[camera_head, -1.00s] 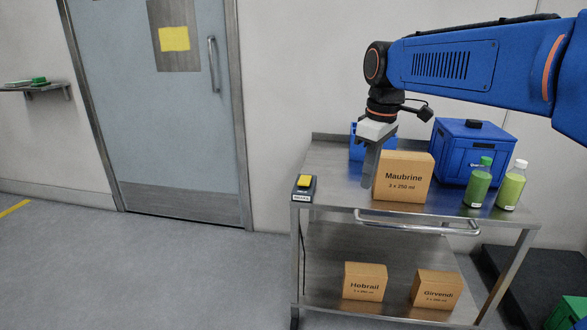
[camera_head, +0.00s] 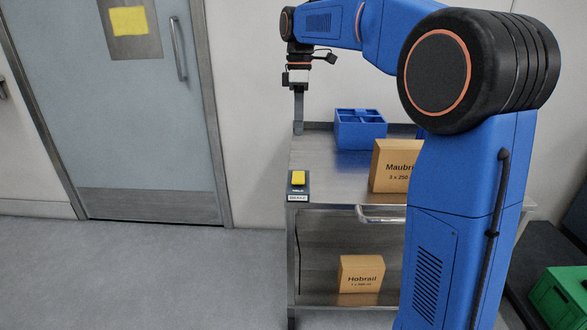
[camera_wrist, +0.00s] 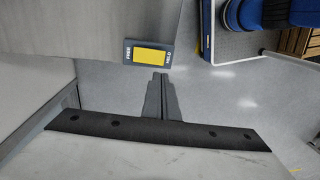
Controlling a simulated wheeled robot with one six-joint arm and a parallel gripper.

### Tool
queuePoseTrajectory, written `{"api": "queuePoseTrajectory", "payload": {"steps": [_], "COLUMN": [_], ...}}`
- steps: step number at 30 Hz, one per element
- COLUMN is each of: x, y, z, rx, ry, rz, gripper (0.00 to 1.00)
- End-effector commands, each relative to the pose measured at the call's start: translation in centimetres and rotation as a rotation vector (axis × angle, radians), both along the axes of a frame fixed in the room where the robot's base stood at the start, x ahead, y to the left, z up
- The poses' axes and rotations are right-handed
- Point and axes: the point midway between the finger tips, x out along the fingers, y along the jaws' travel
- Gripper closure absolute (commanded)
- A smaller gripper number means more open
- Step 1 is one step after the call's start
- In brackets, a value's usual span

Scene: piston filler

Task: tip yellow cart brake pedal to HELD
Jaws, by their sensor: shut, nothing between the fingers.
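The yellow brake pedal (camera_head: 298,178) sits in a dark housing at the front left corner of the steel cart (camera_head: 340,178), above a BRAKE label. In the wrist view the yellow pedal (camera_wrist: 152,57) lies between the words FREE on its left and HELD on its right. I cannot tell which end is pressed down. My gripper (camera_head: 298,132) points down, shut and empty, and appears above and behind the pedal in the head view. In the wrist view its fingertips (camera_wrist: 160,76) appear just below the pedal's HELD half, with no clear contact.
A blue crate (camera_head: 360,132) and a Maubrine carton (camera_head: 390,168) stand on the cart top. A Hobrail carton (camera_head: 361,274) is on the lower shelf. The cart handle (camera_head: 381,217) juts from the front. My arm hides the cart's right side. Floor left of the cart is clear.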

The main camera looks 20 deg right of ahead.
Motion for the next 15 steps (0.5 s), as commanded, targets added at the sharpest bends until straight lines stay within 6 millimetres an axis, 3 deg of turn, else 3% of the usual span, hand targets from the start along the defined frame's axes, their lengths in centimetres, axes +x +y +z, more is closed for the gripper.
{"api": "queuePoseTrajectory", "payload": {"steps": [10,15], "x": [-0.1,-0.3], "y": [0.0,0.1], "z": [-0.2,-1.8], "rx": [0.000,-0.001], "ry": [0.000,0.001], "rz": [-0.001,-0.001], "gripper": [1.00,1.00]}}
